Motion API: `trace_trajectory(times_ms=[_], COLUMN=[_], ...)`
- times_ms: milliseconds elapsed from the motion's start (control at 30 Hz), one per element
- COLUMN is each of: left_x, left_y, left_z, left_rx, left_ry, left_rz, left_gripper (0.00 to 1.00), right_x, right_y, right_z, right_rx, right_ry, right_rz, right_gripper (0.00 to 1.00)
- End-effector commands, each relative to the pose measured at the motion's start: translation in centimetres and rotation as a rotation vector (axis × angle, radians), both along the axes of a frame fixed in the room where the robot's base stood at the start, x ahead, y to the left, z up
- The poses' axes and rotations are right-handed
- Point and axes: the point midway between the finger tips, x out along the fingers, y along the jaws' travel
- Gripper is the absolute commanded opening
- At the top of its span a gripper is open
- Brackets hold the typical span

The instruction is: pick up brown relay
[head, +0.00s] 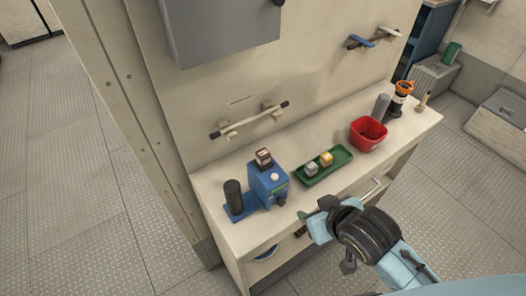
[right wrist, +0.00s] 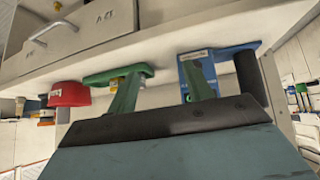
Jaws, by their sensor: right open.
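The brown relay (head: 263,157) is a small brown block with a pale face. In the head view it sits on top of the blue device (head: 268,184) on the left part of the bench. My right gripper (head: 309,221) is open at the bench's front edge, right of and nearer than the blue device, apart from the relay. In the right wrist view the two fingers (right wrist: 160,88) stand apart with nothing seen between them. The blue device (right wrist: 222,58) shows behind one finger there; I cannot make out the relay. My left gripper is not in view.
A green tray (head: 311,181) holds a grey block (head: 311,169) and a yellow block (head: 326,159). A red bin (head: 368,134), grey cylinder (head: 381,107) and orange-topped item (head: 402,95) stand farther right. A black cylinder (head: 234,196) stands left. A wall rail (head: 249,120) is behind.

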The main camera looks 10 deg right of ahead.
Motion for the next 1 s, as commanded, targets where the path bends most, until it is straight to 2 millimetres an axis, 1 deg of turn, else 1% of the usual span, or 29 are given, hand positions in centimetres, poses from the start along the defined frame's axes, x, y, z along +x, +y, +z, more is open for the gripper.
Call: trace_trajectory(times_ms=[33,100,200,300,367,467,700,800,1000], left_x=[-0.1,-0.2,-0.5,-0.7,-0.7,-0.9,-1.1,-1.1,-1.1], left_y=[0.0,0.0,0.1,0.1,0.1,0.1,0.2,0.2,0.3], left_z=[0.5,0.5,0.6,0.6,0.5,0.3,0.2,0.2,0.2], left_rx=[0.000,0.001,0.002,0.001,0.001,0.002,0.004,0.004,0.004], left_ry=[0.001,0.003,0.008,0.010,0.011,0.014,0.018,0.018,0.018], left_rz=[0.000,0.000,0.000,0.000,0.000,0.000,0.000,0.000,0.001], left_gripper=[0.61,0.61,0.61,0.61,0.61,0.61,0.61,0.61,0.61], right_x=[1.2,2.0,2.2,2.3,2.6,3.7,7.4,8.4,9.4], right_y=[1.1,2.5,3.9,4.7,5.0,5.6,7.2,7.5,8.0], right_z=[4.4,7.6,10.5,11.8,12.1,11.5,9.4,8.8,8.4], right_rx=[0.021,0.066,0.118,0.150,0.161,0.167,0.166,0.166,0.166], right_ry=[-0.108,-0.202,-0.282,-0.321,-0.332,-0.336,-0.335,-0.334,-0.335], right_rz=[0.045,0.087,0.135,0.163,0.170,0.173,0.171,0.171,0.172], right_gripper=[0.51,0.51,0.51,0.51,0.51,0.51,0.51,0.51,0.51])
